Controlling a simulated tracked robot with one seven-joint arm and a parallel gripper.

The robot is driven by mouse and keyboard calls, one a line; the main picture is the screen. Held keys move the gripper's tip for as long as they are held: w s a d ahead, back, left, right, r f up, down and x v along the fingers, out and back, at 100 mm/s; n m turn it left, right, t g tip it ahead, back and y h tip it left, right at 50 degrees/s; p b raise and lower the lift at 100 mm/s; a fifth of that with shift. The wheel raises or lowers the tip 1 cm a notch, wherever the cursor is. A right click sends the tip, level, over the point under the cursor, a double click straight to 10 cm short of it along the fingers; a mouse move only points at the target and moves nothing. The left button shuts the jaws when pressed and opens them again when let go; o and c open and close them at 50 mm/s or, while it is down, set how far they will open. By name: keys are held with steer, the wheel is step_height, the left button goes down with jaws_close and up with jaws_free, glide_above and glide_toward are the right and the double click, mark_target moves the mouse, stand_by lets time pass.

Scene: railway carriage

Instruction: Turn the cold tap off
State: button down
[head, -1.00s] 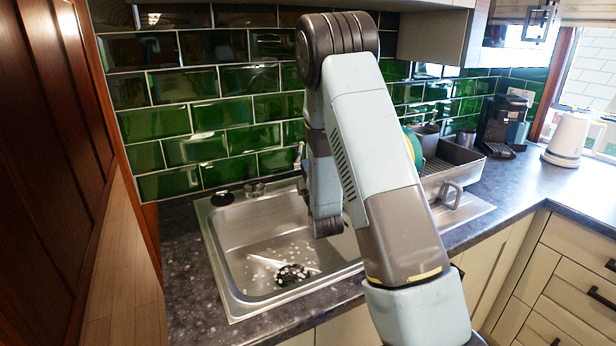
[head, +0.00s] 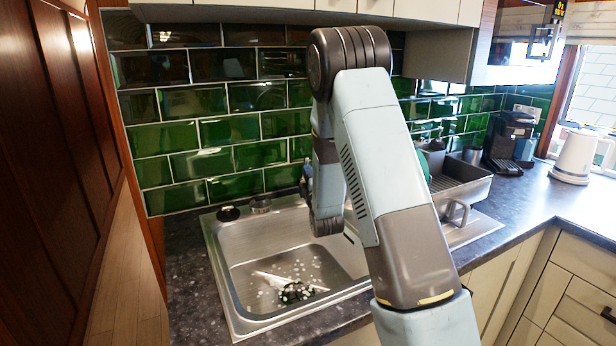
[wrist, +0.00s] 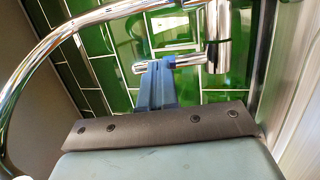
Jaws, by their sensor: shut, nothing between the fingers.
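In the wrist view a chrome tap body (wrist: 219,40) stands upright at the upper right, with a curved chrome spout (wrist: 62,35) arching across the left. A short chrome lever (wrist: 182,61) sticks out to the left from the tap, with a small blue mark near its root. My gripper (wrist: 156,66) has blue fingers, shut and empty, with their tips right at the lever; I cannot tell whether they touch it. In the head view my arm hides most of the tap and gripper. Water flow cannot be made out.
The steel sink (head: 222,280) holds a dark speckled item (head: 295,292) and a pale one. A dish rack (head: 463,186) stands right of it, then a coffee machine (head: 508,140) and a white kettle (head: 574,157). Green wall tiles (head: 235,130) are close behind the tap.

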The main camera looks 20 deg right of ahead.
steer(key=shift+w+a+r+g, duration=0.2)
steer(key=shift+w+r+g, duration=0.2)
steer(key=shift+w+r, duration=0.55)
